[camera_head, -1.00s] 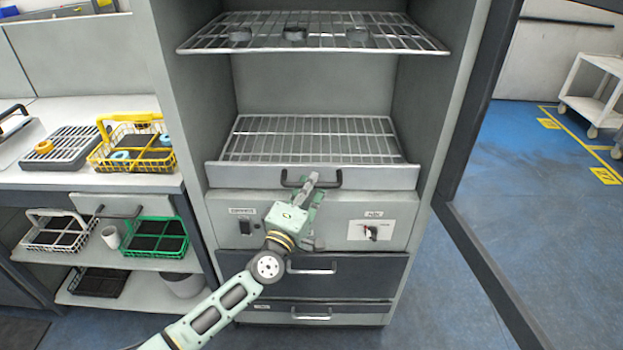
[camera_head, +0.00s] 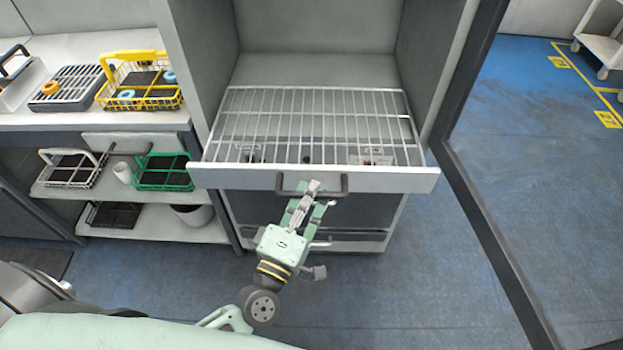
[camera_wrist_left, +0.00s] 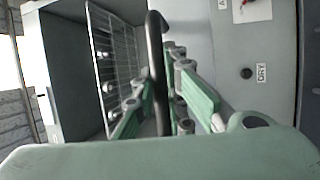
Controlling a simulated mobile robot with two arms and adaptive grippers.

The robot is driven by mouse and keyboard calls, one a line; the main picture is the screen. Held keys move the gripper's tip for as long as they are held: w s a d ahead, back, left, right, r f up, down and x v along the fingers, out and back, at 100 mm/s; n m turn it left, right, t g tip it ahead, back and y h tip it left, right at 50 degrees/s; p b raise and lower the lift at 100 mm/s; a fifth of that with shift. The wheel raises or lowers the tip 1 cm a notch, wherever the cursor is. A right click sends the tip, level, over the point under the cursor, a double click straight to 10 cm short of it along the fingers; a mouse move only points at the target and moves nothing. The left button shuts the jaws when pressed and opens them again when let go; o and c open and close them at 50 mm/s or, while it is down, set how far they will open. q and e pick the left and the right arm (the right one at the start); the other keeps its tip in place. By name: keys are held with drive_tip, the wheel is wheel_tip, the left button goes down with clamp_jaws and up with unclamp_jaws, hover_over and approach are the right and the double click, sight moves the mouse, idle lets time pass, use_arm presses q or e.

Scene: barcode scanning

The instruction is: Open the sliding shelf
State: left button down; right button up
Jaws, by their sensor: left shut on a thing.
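The sliding shelf (camera_head: 314,181) is a wire rack with a pale front panel, and it stands well out of the cabinet in the head view. Its black bar handle (camera_head: 330,185) is on the middle of the front panel. My left gripper (camera_head: 312,192) is shut on the handle from the front and below. In the left wrist view the dark handle (camera_wrist_left: 157,60) runs between the two green fingers, and part of the rack (camera_wrist_left: 112,50) shows to its left. My right gripper is not in view.
The open cabinet door (camera_head: 490,215) stands at the right. A counter at the left holds a yellow basket (camera_head: 140,88) and a grey rack (camera_head: 66,96). A green basket (camera_head: 163,172) sits on a lower shelf. Blue floor in front is clear.

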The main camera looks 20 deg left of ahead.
use_arm(q)
drive_tip(key=shift+s+d, duration=0.1)
drive_tip(key=shift+s, duration=0.05)
drive_tip(key=c, duration=1.8)
unclamp_jaws()
drive_tip(key=shift+o, duration=0.2)
drive_tip(key=v, duration=1.2)
drive_tip(key=shift+f, duration=0.1)
